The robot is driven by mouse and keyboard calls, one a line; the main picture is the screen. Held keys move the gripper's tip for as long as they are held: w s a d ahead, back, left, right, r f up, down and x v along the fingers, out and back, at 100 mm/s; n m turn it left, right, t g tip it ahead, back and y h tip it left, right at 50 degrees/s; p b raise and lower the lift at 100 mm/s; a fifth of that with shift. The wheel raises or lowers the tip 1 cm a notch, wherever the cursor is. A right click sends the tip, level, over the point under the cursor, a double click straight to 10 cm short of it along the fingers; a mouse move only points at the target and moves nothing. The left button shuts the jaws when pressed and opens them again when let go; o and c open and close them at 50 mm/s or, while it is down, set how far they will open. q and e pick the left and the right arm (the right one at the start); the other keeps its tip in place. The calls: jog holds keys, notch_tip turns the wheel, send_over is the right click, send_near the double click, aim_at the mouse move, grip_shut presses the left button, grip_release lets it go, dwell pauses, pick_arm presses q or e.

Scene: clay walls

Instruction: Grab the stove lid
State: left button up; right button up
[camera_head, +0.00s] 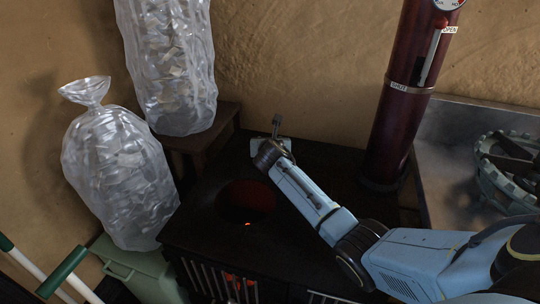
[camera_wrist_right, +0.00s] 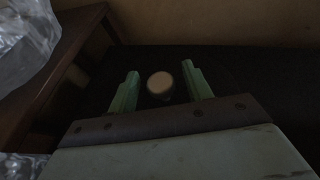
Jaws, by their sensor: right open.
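My right arm reaches in from the right over the black stove (camera_head: 320,165), with its gripper (camera_head: 271,143) over the stove's back part. In the right wrist view the gripper (camera_wrist_right: 160,70) is open, its two green fingers apart. A round tan knob (camera_wrist_right: 160,82), apparently the stove lid's handle, shows between the fingers, with a gap on both sides. The lid's plate cannot be made out against the dark stove top. In the head view my gripper and wrist hide the knob. My left gripper is not in view.
A round open hole (camera_head: 247,199) with a reddish glow lies in the stove top, left of my arm. A dark red cylinder (camera_head: 405,95) stands at the right. Clear plastic bags (camera_head: 120,165) and a wooden stand (camera_head: 212,135) are at the left. A clay wall is behind.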

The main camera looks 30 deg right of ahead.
dwell(0.3)
grip_shut()
jog(key=shift+w+r, duration=0.1)
jog(key=shift+r, duration=0.05)
jog(key=shift+r, duration=0.15)
